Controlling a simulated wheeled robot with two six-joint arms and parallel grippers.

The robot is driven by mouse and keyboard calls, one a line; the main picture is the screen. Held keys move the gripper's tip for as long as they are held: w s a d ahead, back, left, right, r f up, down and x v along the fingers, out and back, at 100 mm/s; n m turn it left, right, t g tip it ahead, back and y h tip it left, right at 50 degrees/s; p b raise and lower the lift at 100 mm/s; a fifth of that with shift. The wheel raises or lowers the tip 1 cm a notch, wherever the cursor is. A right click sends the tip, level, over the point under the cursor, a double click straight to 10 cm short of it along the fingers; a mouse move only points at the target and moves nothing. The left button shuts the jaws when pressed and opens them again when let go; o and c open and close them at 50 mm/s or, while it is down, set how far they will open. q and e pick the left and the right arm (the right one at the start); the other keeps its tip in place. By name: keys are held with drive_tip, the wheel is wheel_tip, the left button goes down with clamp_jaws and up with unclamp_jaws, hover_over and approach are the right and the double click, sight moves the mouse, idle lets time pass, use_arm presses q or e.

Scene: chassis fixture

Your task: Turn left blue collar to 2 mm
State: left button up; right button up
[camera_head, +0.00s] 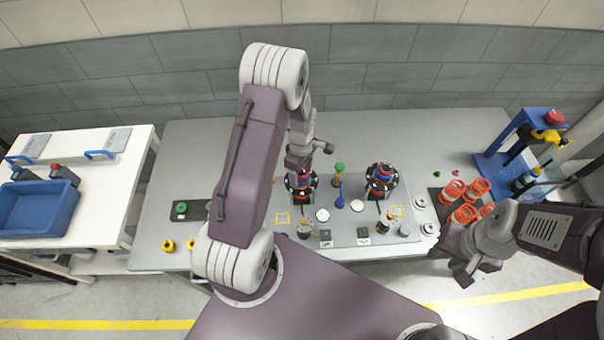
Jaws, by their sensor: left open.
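The left round fixture unit (301,184) stands on the grey plate, with a black ring and small blue and red parts. My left gripper (308,158) is open right above it and hides its top. The blue collar there is mostly hidden, and its setting is too small to read. A similar right unit (381,178) shows its red and blue top in full. My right gripper (464,274) is low at the right, apart from both units, in front of the table's front edge. Its fingers are too unclear to tell open from shut.
A green-topped part (339,169) and a blue upright tool (340,198) stand between the units. Red-orange springs (466,213) and a blue press (497,166) stand at the right. A blue bin (38,210) is on the white table at the left. The back of the table is clear.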

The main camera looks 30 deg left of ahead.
use_arm(q)
drive_tip(key=c, duration=1.3)
drive_tip(key=m, duration=0.4)
drive_tip(key=shift+c, duration=0.2)
drive_tip(key=m, duration=0.4)
drive_tip(key=shift+m, duration=0.4)
drive_tip(key=m, duration=0.8)
drive_tip(key=shift+f, duration=0.1)
drive_tip(key=o, duration=1.3)
drive_tip(key=shift+o, duration=0.2)
